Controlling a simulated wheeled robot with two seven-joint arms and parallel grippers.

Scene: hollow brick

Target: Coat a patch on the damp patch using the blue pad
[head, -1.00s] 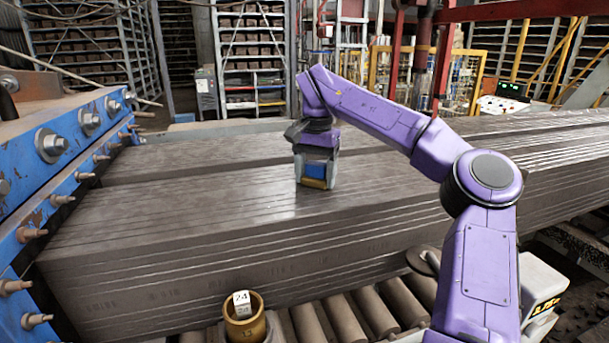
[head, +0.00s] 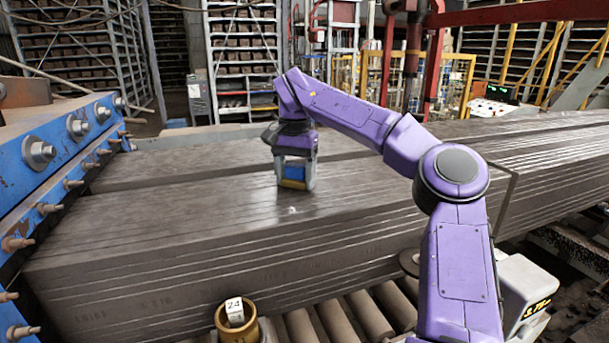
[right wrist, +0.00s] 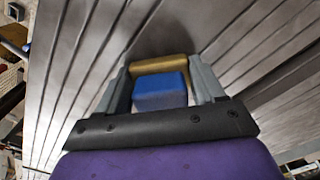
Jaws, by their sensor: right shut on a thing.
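My right gripper (head: 296,184) is shut on the blue pad (head: 294,172), a small blue block with a yellow-tan layer under it. In the right wrist view the blue pad (right wrist: 160,92) sits between the two grey fingers, with the tan layer (right wrist: 160,68) beyond it. The pad is over the top of the long dark brick stack (head: 140,232). I cannot tell whether it touches the surface. In the right wrist view a darker area (right wrist: 165,45) lies just past the pad. I cannot tell whether it is the damp patch or shadow. My left gripper is not in view.
A blue machine frame with bolts (head: 60,145) stands at the left end of the stack. In front are a brass cup (head: 238,331) holding a white block marked 24 (head: 234,309), and rollers (head: 340,318). The stack top around the gripper is clear.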

